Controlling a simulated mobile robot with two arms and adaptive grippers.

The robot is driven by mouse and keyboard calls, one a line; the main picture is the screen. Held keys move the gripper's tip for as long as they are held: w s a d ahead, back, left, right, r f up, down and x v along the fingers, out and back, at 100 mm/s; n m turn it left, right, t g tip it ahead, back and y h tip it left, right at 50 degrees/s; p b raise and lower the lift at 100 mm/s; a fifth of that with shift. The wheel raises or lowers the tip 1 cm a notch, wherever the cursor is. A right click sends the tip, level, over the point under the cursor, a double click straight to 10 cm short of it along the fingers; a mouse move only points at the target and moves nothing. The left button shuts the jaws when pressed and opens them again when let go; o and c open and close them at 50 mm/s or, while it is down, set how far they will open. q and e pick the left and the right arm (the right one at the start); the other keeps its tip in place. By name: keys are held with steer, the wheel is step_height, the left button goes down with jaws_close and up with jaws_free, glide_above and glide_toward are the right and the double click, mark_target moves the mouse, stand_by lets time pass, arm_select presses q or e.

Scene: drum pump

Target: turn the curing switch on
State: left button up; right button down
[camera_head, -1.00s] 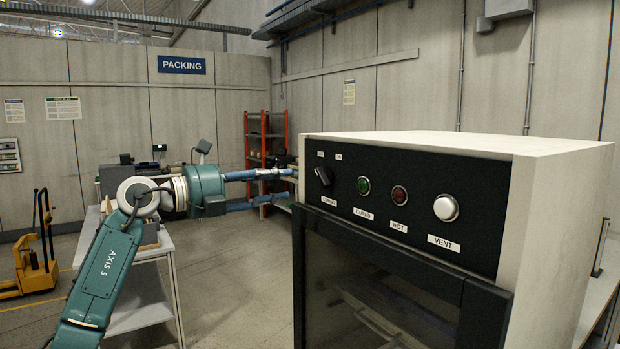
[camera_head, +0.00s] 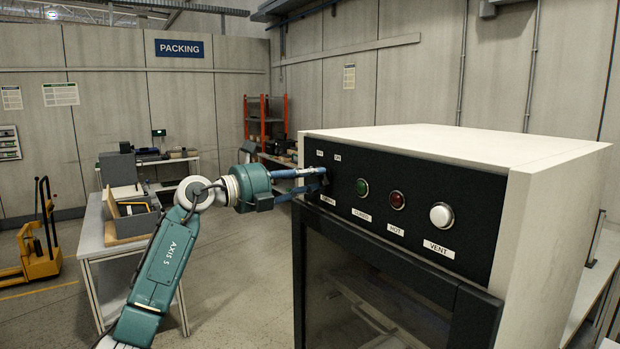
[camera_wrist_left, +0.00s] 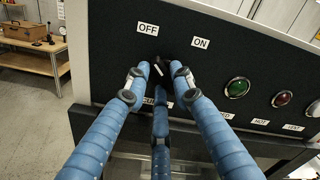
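The curing switch (camera_head: 324,179) is a black knob at the left end of the oven's dark front panel (camera_head: 440,200). In the left wrist view the switch (camera_wrist_left: 158,66), with a pale mark, sits below and between the OFF label (camera_wrist_left: 148,28) and the ON label (camera_wrist_left: 200,43). My left gripper (camera_head: 318,178) is at the switch. In the left wrist view the left gripper (camera_wrist_left: 157,74) has blue fingers on both sides of the knob and one below it. They look spread; contact cannot be told. The fingers partly hide the knob and the curing label. My right gripper is not in view.
A green lamp (camera_head: 362,187), a red lamp (camera_head: 397,200) and a white vent button (camera_head: 441,215) lie right of the switch. The glass oven door (camera_head: 375,285) is below. A table with a grey bin (camera_head: 128,218) stands left. The floor between is clear.

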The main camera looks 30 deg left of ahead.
arm_select(q)
jaws_close()
steer(key=shift+m, duration=0.4)
steer(key=shift+s+d+r+m+b, duration=0.15)
steer(key=shift+m+b, duration=0.7)
steer(key=shift+m, duration=2)
steer(key=shift+w+d+r+m+b, duration=0.1)
steer(key=shift+m+b, duration=0.75)
steer(key=shift+m, duration=2.05)
steer(key=shift+s+d+r+m+b, duration=0.15)
steer(key=shift+m+b, duration=0.7)
steer(key=shift+m, duration=2)
steer(key=shift+f, duration=0.1)
